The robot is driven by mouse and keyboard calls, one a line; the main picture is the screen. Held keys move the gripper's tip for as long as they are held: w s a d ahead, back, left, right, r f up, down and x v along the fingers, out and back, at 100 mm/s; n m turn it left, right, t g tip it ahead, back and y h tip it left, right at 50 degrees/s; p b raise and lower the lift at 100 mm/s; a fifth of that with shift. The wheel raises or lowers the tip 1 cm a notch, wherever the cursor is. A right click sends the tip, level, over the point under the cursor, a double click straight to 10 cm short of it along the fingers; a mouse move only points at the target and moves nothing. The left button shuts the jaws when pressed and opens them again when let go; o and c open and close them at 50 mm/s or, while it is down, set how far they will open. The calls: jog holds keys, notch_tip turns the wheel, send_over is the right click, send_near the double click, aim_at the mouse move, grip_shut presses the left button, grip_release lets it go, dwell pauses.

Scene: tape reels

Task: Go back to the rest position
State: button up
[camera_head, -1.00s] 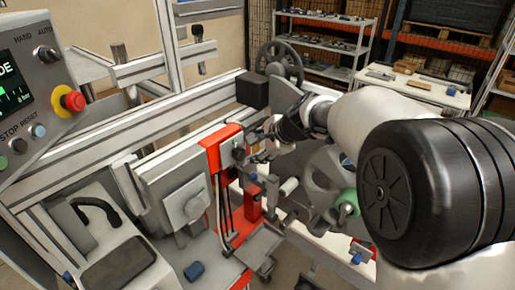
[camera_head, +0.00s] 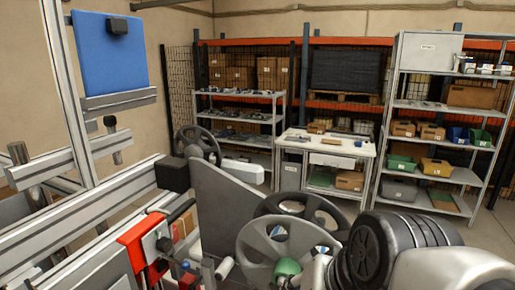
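The black ribbed joint (camera_head: 375,250) and white link (camera_head: 455,270) of my arm fill the lower right of the head view. My gripper does not show in this frame, so its fingers cannot be judged. Two large spoked tape reels stand just left of my arm: a grey one (camera_head: 248,245) with a green hub (camera_head: 287,267), and a dark-rimmed one (camera_head: 335,211) behind it. A smaller dark spoked reel (camera_head: 197,143) stands farther left on the machine. The red machine part (camera_head: 132,246) is at the lower left.
The machine's aluminium frame (camera_head: 85,215) runs along the left, with a blue panel (camera_head: 110,52) above. A white workbench (camera_head: 325,146) stands at the back between a grey shelf (camera_head: 235,117) and a shelf with coloured bins (camera_head: 428,145). Floor shows before the right shelf.

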jog(key=s+d+f+n+h, duration=0.2)
jog(key=s+d+f, duration=0.1)
jog(key=s+d, duration=0.3)
jog(key=s+f+g+b, duration=0.1)
jog(key=s+f+b, duration=0.3)
jog(key=f, duration=0.5)
jog(key=b, duration=0.2)
jog(key=shift+b, duration=0.35)
jog(key=shift+a, duration=0.1)
